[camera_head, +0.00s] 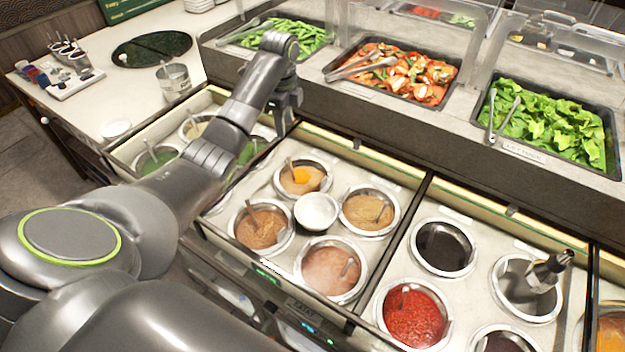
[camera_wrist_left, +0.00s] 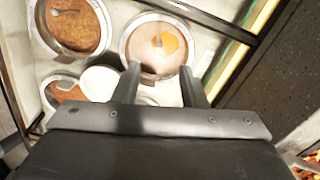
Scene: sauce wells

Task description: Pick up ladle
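Several round metal wells hold sauces, and small ladles stand in some of them. I cannot tell which ladle is meant. My left gripper (camera_head: 288,115) is above the counter, behind the pale well, pointing down. In the left wrist view its two fingers (camera_wrist_left: 160,88) are apart with nothing gripped, and the pale well (camera_wrist_left: 155,45) shows beyond them. My right gripper is not in view.
A white bowl (camera_head: 316,213) sits among the wells. A dark and silver object (camera_head: 548,270) stands in a well at right. A raised ledge with trays of vegetables (camera_head: 550,125) runs behind. My left arm hides part of the left wells.

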